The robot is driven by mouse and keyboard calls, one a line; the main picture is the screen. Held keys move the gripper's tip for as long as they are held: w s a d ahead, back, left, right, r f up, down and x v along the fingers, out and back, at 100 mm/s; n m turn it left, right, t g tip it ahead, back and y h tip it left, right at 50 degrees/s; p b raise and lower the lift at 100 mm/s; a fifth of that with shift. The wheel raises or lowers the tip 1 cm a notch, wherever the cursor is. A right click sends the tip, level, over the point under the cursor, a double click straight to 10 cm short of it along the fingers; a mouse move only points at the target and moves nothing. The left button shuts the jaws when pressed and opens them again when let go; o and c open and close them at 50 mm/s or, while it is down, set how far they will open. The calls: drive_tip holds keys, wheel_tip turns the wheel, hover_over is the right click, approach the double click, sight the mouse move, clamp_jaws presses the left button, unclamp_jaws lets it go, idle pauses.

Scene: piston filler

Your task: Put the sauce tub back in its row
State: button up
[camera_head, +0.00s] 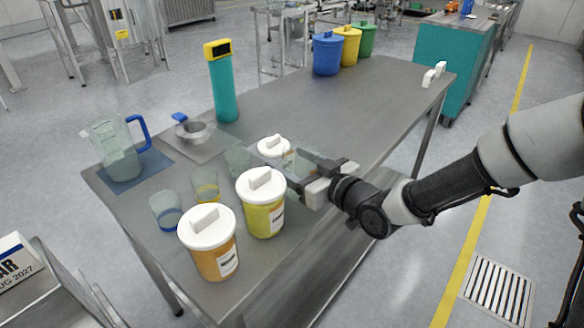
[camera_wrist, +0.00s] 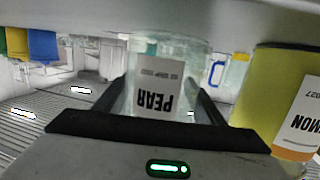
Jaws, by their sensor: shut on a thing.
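My gripper (camera_head: 300,172) is shut on a white-lidded tub (camera_head: 272,147). In the wrist view the tub (camera_wrist: 158,88) has a clear, pale body and a label reading PEAR, upside down, between the two dark fingers. In the head view the gripper and the lemon tub partly hide its body; I cannot tell whether its base touches the table. The yellow lemon tub (camera_head: 262,212) stands just nearer the camera, in line with it, and shows at right in the wrist view (camera_wrist: 262,88). An orange tub (camera_head: 208,255) with a white lid stands nearest.
The steel table (camera_head: 330,115) holds several glass beakers (camera_head: 206,186) left of the tubs. A clear jug (camera_head: 120,155), a small blue-handled pan (camera_head: 193,130) and a tall teal canister (camera_head: 222,85) stand beyond. Blue, yellow and green bins (camera_head: 345,45) stand at the far end. The table's middle is clear.

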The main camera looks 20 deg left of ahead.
drive_tip(key=shift+f, duration=0.15)
drive_tip(key=shift+f, duration=0.15)
drive_tip(key=o, duration=1.5)
drive_tip(key=shift+o, duration=0.2)
drive_tip(key=shift+d+r, duration=0.2)
drive_tip(key=p+v, duration=0.3)
drive_tip(key=v, duration=0.8)
drive_tip(key=shift+s+d, duration=0.25)
